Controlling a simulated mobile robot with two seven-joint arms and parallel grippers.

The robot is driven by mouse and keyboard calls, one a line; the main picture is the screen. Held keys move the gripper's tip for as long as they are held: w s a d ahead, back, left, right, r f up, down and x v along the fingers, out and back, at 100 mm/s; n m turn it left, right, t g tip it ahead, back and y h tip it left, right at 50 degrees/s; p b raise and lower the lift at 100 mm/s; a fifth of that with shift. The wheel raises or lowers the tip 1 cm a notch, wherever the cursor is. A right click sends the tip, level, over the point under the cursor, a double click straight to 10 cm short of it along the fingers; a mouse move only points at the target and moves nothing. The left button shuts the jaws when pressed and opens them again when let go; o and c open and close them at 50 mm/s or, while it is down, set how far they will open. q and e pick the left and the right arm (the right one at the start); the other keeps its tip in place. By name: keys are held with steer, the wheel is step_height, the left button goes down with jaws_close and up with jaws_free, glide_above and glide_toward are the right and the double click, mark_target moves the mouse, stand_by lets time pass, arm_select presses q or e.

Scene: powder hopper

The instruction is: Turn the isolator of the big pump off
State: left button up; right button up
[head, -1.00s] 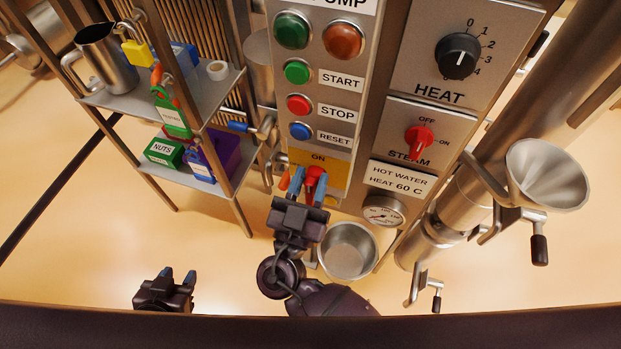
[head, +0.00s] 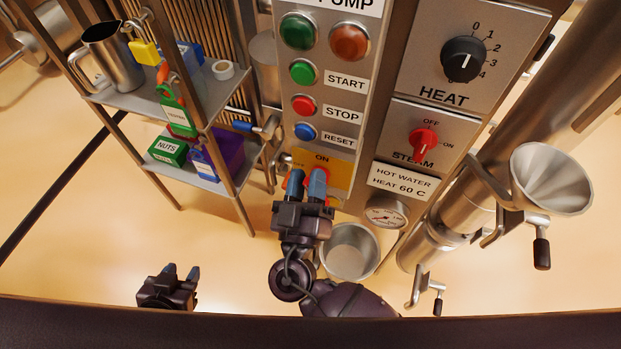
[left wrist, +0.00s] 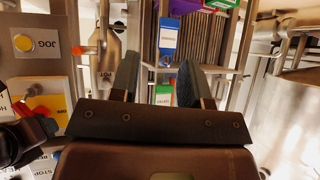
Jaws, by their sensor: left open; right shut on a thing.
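The big pump's isolator is a yellow plate (head: 340,172) marked ON at the top, low on the pump panel. Its red handle (head: 324,173) is mostly hidden behind my right gripper (head: 306,180), which is shut on it. The left wrist view shows the yellow plate (left wrist: 58,88), an OFF mark and part of the red handle (left wrist: 41,112) at the left edge. I cannot tell the handle's exact angle. My left gripper (head: 181,272) is open and empty, low and left of the panel. Its two fingers stand apart in the left wrist view (left wrist: 152,85).
Green START (head: 303,72), red STOP (head: 304,105) and blue RESET (head: 305,132) buttons sit above the isolator. The red STEAM switch (head: 423,142) is to the right. A metal bowl (head: 349,250) is below. A shelf (head: 205,178) with boxes and padlocks stands left.

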steer(key=n, duration=0.2)
steer(key=n+y, duration=0.1)
steer(key=n, duration=0.1)
steer(key=shift+w+a+f+g+p, duration=0.1)
steer(key=shift+a+f+g+p, duration=0.05)
steer(key=shift+f+g+p, duration=0.2)
steer(key=n+y, duration=0.1)
steer(key=n+y+p, duration=0.1)
steer(key=n, duration=0.1)
steer(key=shift+w+a+f+g, duration=0.1)
steer(key=shift+a+f+g, duration=0.05)
steer(key=shift+f+g, duration=0.1)
steer(key=shift+a+n+g+p, duration=0.1)
steer(key=shift+n+g+p, duration=0.35)
steer(key=shift+n, duration=0.65)
steer(key=n+p, duration=0.1)
steer(key=n+y+p, duration=0.1)
steer(key=shift+f+n+g, duration=0.3)
steer(key=shift+n+g, duration=0.05)
steer(key=shift+n, duration=0.05)
steer(key=shift+f+n+g+p, duration=0.4)
steer(key=shift+n+p, duration=0.4)
steer(key=shift+n, duration=0.5)
steer(key=shift+f, duration=0.15)
arm_select(q)
steer(key=r, duration=0.1)
steer(key=s+r, duration=0.1)
steer(key=a+r, duration=0.1)
steer(key=r, duration=0.1)
steer(key=shift+s, duration=0.3)
